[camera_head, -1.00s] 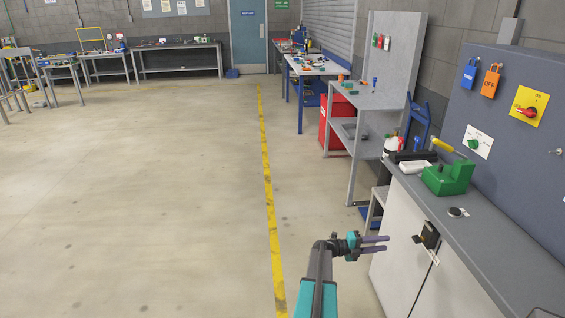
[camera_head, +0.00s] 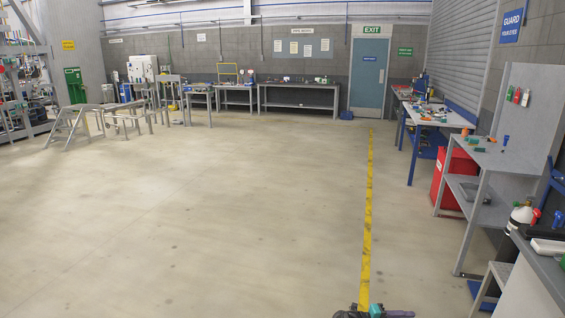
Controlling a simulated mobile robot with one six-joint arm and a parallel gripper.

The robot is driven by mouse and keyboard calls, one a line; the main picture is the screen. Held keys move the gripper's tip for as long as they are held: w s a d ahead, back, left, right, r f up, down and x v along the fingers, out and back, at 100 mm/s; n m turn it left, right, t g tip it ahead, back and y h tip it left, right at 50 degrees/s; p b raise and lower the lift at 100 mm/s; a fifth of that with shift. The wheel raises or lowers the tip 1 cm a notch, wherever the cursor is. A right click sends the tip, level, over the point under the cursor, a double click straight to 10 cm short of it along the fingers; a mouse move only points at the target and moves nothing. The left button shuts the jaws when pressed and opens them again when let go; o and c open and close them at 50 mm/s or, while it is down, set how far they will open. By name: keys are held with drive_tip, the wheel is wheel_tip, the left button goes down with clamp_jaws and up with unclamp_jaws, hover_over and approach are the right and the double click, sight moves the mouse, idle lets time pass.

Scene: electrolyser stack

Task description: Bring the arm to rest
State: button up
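My gripper (camera_head: 386,312) shows only at the bottom edge of the head view, right of centre, just right of the yellow floor line. Its dark purple fingers point right. The rest of my arm is cut off below the picture. The gripper is apart from the grey counter at the lower right. The picture is too cut off to tell how far the fingers are spread, and nothing held is seen.
Open concrete floor (camera_head: 200,220) fills the left and middle. A yellow line (camera_head: 366,220) runs to the blue door (camera_head: 368,78). At right stand a grey counter (camera_head: 540,268), a grey shelf (camera_head: 505,160), a red cabinet (camera_head: 455,180) and a workbench (camera_head: 440,120). Steps (camera_head: 68,125) stand far left.

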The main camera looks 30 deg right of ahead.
drive_tip(key=w+a+f+m+t+y, duration=0.15)
drive_tip(key=a+f, duration=0.35)
drive_tip(key=a, duration=0.6)
drive_tip(key=w+a+f+m+t+y, duration=0.15)
drive_tip(key=a+f, duration=0.25)
drive_tip(key=a, duration=0.7)
drive_tip(key=a+f+m+y, duration=0.15)
drive_tip(key=a+f, duration=0.35)
drive_tip(key=a, duration=0.6)
drive_tip(key=s+a+f+m+y, duration=0.1)
drive_tip(key=s+a+m+y, duration=0.2)
drive_tip(key=a+m, duration=0.6)
drive_tip(key=s+a+f+m+y, duration=0.2)
drive_tip(key=s+a+m+y, duration=0.2)
drive_tip(key=s+a+m, duration=0.3)
drive_tip(key=s+a+f+m+g+y+b, duration=0.1)
drive_tip(key=s+a+m+y, duration=0.2)
drive_tip(key=a+m, duration=0.8)
drive_tip(key=shift+s+a+f, duration=0.25)
drive_tip(key=shift+s+a, duration=0.7)
drive_tip(key=shift+a, duration=0.35)
drive_tip(key=shift+y, duration=0.25)
